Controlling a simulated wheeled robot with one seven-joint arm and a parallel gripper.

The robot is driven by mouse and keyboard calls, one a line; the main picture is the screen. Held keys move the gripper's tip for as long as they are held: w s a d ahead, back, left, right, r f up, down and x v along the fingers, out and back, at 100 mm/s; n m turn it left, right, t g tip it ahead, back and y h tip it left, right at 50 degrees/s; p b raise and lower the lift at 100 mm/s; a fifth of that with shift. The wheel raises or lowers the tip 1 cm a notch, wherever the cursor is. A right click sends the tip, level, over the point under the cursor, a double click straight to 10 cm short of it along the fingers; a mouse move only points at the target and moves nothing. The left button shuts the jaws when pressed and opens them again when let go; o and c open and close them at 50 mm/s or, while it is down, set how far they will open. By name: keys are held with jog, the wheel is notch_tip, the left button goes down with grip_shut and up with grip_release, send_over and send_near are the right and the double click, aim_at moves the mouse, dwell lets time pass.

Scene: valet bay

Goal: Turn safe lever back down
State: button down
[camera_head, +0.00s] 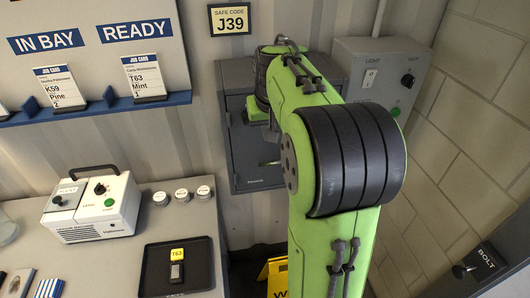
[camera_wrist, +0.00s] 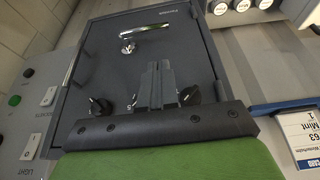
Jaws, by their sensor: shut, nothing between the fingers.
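The grey safe (camera_head: 242,150) is on the back wall, mostly covered by my arm in the head view. In the wrist view, which is turned about upside down, its door (camera_wrist: 195,60) appears shut. The silver safe lever (camera_wrist: 148,29) lies roughly horizontal, slightly tilted, near a small round metal fitting (camera_wrist: 127,48). Dark knobs (camera_wrist: 100,106) sit on the door near my gripper. My gripper (camera_wrist: 158,68) is shut and empty in front of the door, apart from the lever in the picture. Its fingers partly hide the door face.
A control box (camera_head: 385,75) with a switch and knob is mounted right of the safe. A bench with a white device (camera_head: 93,208) and a black tray (camera_head: 178,268) stands at left. A yellow sign (camera_head: 277,276) is below the safe. A brick wall closes the right side.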

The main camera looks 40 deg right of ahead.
aim_at(264, 162)
jog(key=shift+s+x, duration=0.2)
jog(key=shift+x, duration=6.95)
jog(key=shift+a+f, duration=0.1)
jog(key=shift+f, duration=0.05)
